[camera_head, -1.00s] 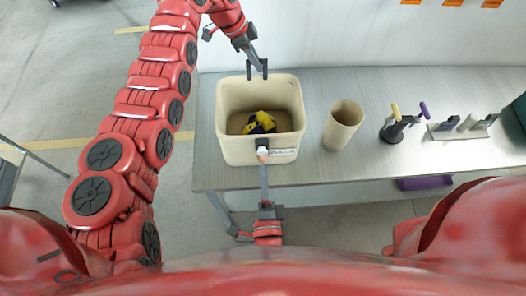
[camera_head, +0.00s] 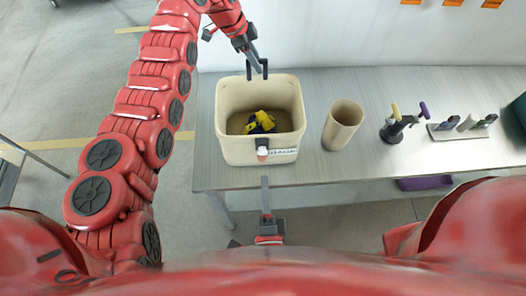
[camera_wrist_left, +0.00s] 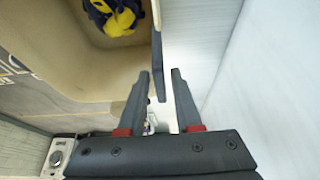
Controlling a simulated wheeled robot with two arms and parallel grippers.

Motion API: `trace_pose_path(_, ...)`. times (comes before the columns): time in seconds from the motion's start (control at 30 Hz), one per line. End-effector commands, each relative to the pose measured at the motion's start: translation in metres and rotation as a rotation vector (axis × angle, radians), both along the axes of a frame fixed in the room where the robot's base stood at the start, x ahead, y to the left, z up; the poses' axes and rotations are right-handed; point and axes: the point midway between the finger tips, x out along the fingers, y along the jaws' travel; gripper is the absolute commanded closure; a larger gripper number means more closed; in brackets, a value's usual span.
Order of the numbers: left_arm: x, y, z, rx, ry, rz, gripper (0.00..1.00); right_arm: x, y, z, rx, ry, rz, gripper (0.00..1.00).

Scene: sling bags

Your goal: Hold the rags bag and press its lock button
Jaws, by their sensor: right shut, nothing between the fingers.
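The beige open-topped bag (camera_head: 228,146) stands upright near the table's left end, with a dark and yellow bundle (camera_head: 262,122) inside it. A dark lock with a pale, reddish-tipped button (camera_head: 262,153) sits on its near wall beside a printed label. My left gripper (camera_head: 257,70) is at the bag's far rim. In the left wrist view the left gripper (camera_wrist_left: 162,85) is open, with a dark-edged strip of the rim between its fingers and gaps visible beside it. My right gripper (camera_head: 265,180) is shut and empty, in front of the bag and apart from the button.
The grey table (camera_head: 310,170) also holds a beige cylinder (camera_head: 343,124) right of the bag, a dark stand with yellow and purple handles (camera_head: 396,128), and a small rack (camera_head: 462,128). A white wall rises behind. The table's front edge lies under my right gripper.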

Motion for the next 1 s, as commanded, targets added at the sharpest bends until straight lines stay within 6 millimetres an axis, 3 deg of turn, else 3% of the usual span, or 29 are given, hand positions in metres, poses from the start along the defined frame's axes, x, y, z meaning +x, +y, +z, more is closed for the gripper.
trace_pose_path(0.1,0.0,0.0,0.0,0.0,0.0,0.0,0.5,0.0,0.0,0.0,0.0,0.0,0.0,1.0)
trace_pose_path(0.47,0.001,0.003,0.008,-0.001,-0.004,0.002,0.5,0.0,0.0,0.0,0.0,0.0,0.0,1.0)
trace_pose_path(0.8,0.001,0.031,0.073,0.002,-0.005,0.002,0.5,0.0,0.0,0.0,0.0,0.0,0.0,1.0)
trace_pose_path(1.0,0.001,0.043,0.102,0.001,-0.002,0.002,0.5,0.0,0.0,0.0,0.0,0.0,0.0,1.0)
